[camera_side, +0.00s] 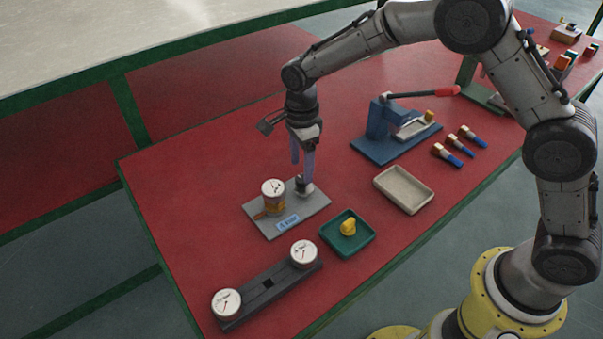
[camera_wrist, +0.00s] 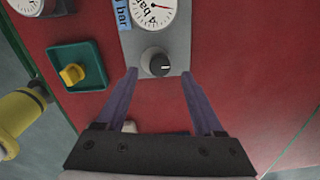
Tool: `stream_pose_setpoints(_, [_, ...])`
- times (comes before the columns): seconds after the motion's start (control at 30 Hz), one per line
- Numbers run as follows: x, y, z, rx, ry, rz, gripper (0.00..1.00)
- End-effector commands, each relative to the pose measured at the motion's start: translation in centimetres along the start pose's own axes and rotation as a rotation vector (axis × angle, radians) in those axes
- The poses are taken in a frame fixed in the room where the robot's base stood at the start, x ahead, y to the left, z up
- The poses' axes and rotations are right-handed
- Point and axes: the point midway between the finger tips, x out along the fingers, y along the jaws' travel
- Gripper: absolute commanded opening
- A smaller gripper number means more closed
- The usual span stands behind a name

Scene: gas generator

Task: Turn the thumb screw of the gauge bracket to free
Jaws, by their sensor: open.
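The gauge bracket is a grey plate (camera_side: 315,203) with a round white gauge (camera_side: 273,187) on an orange-brown base and a blue label. The gauge (camera_wrist: 150,10) and label (camera_wrist: 122,15) also show at the top of the wrist view. A dark thumb screw (camera_wrist: 155,62) with a white pointer mark stands on the plate's end; it also shows below my fingers in the side view (camera_side: 304,187). My gripper (camera_wrist: 159,72) is open. Its two purple fingers point down at the thumb screw, one to each side of it in the wrist view. Contact is not visible.
A green tray (camera_side: 330,244) with a yellow part (camera_side: 348,227) lies close by the plate. A dark rack (camera_side: 265,296) carries two gauges. An empty beige tray (camera_side: 404,190), a blue fixture (camera_side: 380,150) with a red-handled lever and several blue-tipped pieces lie further right. The red tabletop left of the plate is clear.

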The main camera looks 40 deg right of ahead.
Motion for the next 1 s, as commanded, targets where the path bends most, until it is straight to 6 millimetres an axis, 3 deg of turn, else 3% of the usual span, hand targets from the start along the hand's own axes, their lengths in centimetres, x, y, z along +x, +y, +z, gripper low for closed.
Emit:
stream_pose_setpoints(0.23, [3.0,0.0,0.0,0.0,0.001,0.002,0.69])
stream_pose_setpoints(0.63, [3.6,0.0,0.0,0.0,0.0,0.0,0.69])
stream_pose_setpoints(1.0, [3.6,0.0,0.0,0.0,0.0,0.0,0.03])
